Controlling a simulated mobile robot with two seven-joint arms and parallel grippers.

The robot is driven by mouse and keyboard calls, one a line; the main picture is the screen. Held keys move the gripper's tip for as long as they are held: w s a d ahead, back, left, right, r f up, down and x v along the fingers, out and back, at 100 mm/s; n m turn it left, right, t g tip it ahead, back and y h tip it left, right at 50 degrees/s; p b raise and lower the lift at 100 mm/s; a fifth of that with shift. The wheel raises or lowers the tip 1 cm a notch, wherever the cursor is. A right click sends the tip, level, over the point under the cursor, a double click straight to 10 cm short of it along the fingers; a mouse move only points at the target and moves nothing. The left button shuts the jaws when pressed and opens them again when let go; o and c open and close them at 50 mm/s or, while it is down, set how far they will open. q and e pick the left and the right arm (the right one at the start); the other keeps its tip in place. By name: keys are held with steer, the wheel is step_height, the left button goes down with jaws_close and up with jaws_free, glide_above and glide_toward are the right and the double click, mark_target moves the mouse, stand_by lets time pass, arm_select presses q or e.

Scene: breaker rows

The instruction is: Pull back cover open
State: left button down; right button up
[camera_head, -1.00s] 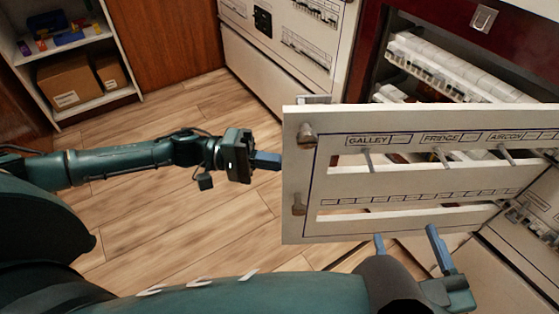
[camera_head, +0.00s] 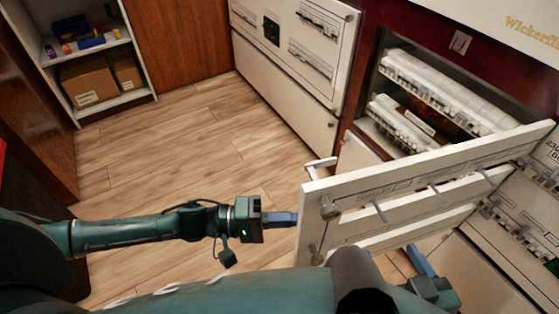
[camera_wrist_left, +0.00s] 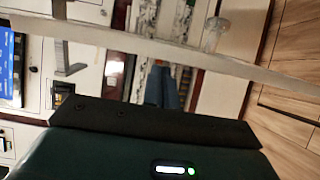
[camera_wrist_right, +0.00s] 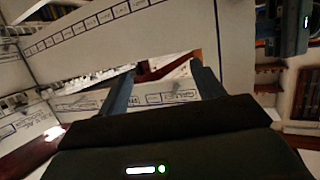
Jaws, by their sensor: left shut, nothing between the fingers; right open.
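The white cover panel (camera_head: 345,195) stands swung out from the cabinet, with long slots and grey knobs (camera_head: 330,208) along its left end. My left gripper (camera_head: 284,219) is shut and empty, its blue fingertips at the panel's left edge; I cannot tell if they touch. Its fingers (camera_wrist_left: 162,88) show beside the panel edge (camera_wrist_left: 150,45) in the left wrist view. My right gripper (camera_head: 422,268) is open near the panel's lower side, partly hidden by my arm. In the right wrist view its fingers (camera_wrist_right: 160,85) stand apart in front of the slotted panel (camera_wrist_right: 130,40).
The open cabinet recess shows rows of white breakers (camera_head: 450,90). Another closed panel (camera_head: 295,45) is at the back. A shelf with cardboard boxes (camera_head: 88,80) stands at far left. The wooden floor (camera_head: 190,140) between is clear.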

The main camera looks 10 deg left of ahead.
arm_select(q)
steer(key=p+v, duration=0.1)
steer(key=v, duration=1.2)
steer(key=shift+w+a, duration=0.1)
